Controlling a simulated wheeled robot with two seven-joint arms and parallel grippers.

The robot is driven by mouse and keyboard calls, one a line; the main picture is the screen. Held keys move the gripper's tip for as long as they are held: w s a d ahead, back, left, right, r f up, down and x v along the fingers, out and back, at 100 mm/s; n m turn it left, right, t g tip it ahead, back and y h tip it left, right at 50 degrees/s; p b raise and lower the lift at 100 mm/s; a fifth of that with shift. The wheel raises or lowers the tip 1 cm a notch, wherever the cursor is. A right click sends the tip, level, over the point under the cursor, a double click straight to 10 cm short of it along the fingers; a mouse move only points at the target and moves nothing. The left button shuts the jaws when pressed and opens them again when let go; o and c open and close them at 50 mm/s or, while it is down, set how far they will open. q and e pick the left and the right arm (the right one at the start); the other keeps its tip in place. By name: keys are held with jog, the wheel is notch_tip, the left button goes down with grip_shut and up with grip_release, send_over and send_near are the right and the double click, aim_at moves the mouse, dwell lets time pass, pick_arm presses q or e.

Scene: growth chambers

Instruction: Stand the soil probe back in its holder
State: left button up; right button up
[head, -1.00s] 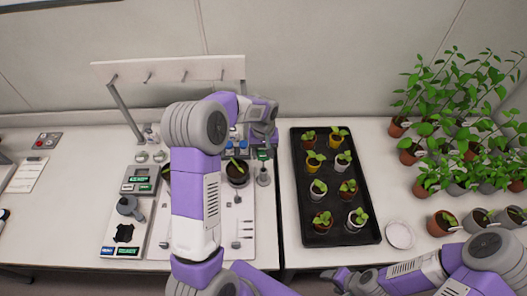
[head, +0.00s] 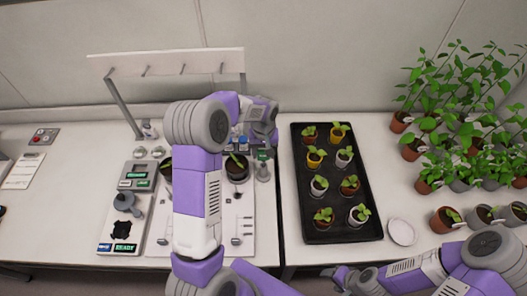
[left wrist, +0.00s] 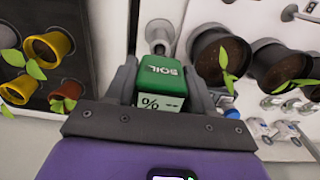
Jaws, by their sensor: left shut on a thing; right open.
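The soil probe (left wrist: 160,75) has a green head marked SOIL and a white panel with a % sign. My left gripper (left wrist: 160,92) is shut on this head, with one finger on each side. In the head view my left gripper (head: 263,138) is over the right end of the white work board. The grey holder (left wrist: 159,34) shows just beyond the probe head in the left wrist view, and in the head view the holder (head: 263,173) is directly below the gripper. The probe's shaft is hidden, so I cannot tell whether its tip is inside. My right gripper (head: 343,279) is open and empty at the bottom.
A dark pot (head: 236,168) stands close left of the holder. A black tray (head: 375,222) of several seedlings lies to the right. A white saucer (head: 402,232) and many potted plants (head: 460,150) are further right. A hook rail (head: 165,66) rises behind the board.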

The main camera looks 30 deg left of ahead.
pick_arm(q)
jog(key=shift+f+b, duration=0.75)
jog(key=shift+f, duration=0.5)
jog(key=o, duration=1.2)
jog(key=shift+c, duration=0.2)
notch_tip(320, 180, up, 8)
jog(key=shift+f, duration=0.15)
